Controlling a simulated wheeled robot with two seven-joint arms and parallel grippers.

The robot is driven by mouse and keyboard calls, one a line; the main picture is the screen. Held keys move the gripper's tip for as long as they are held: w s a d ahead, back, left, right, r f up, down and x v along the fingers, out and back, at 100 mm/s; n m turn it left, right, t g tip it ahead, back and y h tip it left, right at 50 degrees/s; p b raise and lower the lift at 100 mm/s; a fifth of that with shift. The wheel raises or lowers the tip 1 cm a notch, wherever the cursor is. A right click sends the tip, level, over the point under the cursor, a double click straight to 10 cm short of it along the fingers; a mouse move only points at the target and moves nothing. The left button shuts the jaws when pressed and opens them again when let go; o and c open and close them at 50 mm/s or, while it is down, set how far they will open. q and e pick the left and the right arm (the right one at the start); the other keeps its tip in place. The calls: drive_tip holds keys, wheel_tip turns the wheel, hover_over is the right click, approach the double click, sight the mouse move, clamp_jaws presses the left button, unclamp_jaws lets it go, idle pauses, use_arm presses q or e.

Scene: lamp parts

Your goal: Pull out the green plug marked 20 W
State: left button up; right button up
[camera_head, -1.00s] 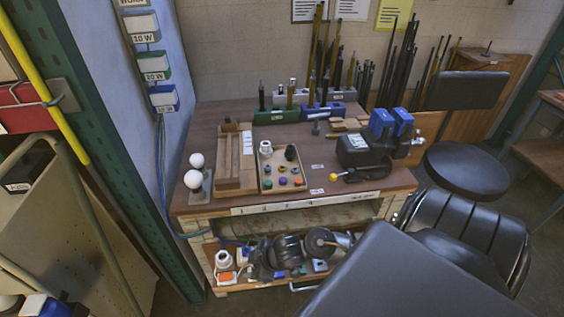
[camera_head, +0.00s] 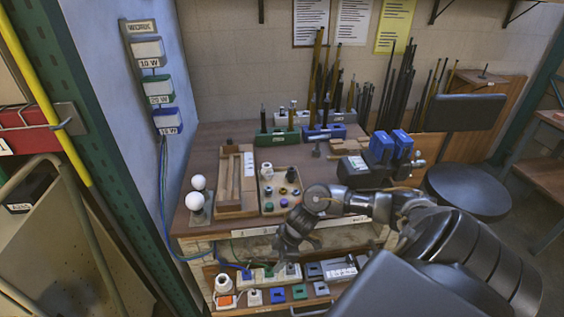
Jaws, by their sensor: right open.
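A green box with a white label (camera_head: 159,90) is on the wall panel at the left; the earlier frame reads its label as 20 W. A small green piece (camera_head: 300,291) also sits in the low open drawer, with a mark too small to read. My right gripper (camera_head: 297,246) is open and points down above the drawer, in front of the table's front edge. It is apart from both green things and appears empty. My left gripper is not in view.
The drawer holds a power strip (camera_head: 262,276), blue and grey pieces and a white socket with an orange switch (camera_head: 224,291). The wooden table (camera_head: 200,146) carries trays, two white bulbs (camera_head: 196,192) and a black vise (camera_head: 365,168). A black stool (camera_head: 468,190) stands right.

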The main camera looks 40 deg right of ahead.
sight(270, 268)
drive_tip(key=shift+x, duration=3.15)
clamp_jaws()
drive_tip(key=shift+w+r+p, duration=0.15)
drive_tip(key=shift+r+p, duration=0.2)
drive_tip(key=shift+r, duration=0.15)
drive_tip(key=shift+r+p, duration=0.3)
drive_tip(key=shift+p, duration=0.05)
drive_tip(key=shift+r+p, duration=2.35)
drive_tip(key=shift+p, duration=0.3)
